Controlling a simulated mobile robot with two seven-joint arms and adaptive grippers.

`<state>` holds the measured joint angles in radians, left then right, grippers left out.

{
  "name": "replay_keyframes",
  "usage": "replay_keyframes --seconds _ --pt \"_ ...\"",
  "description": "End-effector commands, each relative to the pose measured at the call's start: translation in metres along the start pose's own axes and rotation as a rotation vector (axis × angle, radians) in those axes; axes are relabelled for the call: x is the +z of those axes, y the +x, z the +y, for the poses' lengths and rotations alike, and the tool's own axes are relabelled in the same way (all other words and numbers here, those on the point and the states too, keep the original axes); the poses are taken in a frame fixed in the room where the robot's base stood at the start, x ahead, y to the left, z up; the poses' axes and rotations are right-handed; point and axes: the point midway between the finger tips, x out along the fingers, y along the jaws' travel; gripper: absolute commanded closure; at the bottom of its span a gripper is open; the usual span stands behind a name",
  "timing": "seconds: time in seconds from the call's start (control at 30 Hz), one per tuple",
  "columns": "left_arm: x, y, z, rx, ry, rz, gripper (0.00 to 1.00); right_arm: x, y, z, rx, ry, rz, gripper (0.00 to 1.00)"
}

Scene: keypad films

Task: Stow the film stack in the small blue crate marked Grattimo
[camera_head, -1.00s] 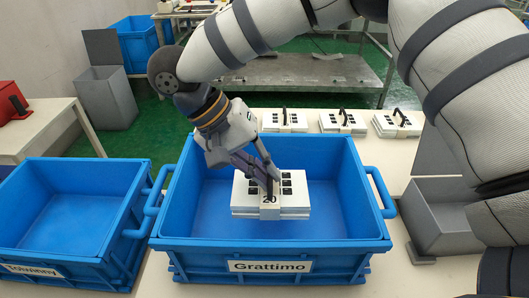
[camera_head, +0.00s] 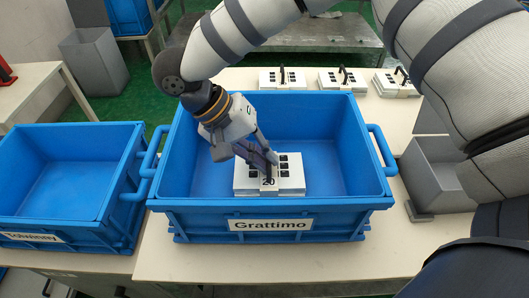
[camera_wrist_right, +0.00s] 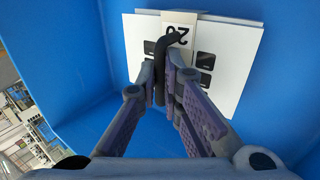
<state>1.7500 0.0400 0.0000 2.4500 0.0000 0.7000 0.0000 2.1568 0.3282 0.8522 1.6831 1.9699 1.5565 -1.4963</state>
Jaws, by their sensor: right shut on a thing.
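The film stack (camera_head: 292,185) is a pile of white sheets with black keypad squares, a paper band marked 20 and a black handle. It is inside the blue crate marked Grattimo (camera_head: 270,224), low down in the middle. My right gripper (camera_head: 270,163) reaches in from above and is shut on the stack's black handle. In the right wrist view the fingers (camera_wrist_right: 168,85) close around the handle, with the stack (camera_wrist_right: 230,60) beyond them and blue crate walls around. I cannot tell whether the stack touches the crate floor. My left gripper is not in view.
Another blue crate (camera_head: 115,215) with a different label stands close on the left. Three more film stacks with handles (camera_head: 282,79) lie behind the crate on the table (camera_head: 225,262). A grey bin (camera_head: 440,178) is at the right.

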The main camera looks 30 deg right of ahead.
Motion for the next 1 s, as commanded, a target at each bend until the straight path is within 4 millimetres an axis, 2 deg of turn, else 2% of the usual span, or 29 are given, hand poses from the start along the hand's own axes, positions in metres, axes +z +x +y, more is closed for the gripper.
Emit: replay_keyframes --seconds 0.77,0.8,0.87,0.9,1.0 --pt "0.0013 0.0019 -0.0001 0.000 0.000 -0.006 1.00 -0.0001 0.0060 -0.0041 0.000 0.000 0.000 1.00" --pt "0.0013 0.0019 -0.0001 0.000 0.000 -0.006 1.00 -0.0001 0.0060 -0.0040 0.000 0.000 0.000 0.86" --pt "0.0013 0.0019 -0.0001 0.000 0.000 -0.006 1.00 -0.0001 0.0060 -0.0040 0.000 0.000 0.000 0.72" --pt "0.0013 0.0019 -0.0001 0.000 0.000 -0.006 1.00 -0.0001 0.0060 -0.0040 0.000 0.000 0.000 0.69" --pt "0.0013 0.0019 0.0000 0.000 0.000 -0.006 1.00 -0.0001 0.0060 -0.0040 0.000 0.000 0.000 0.69"
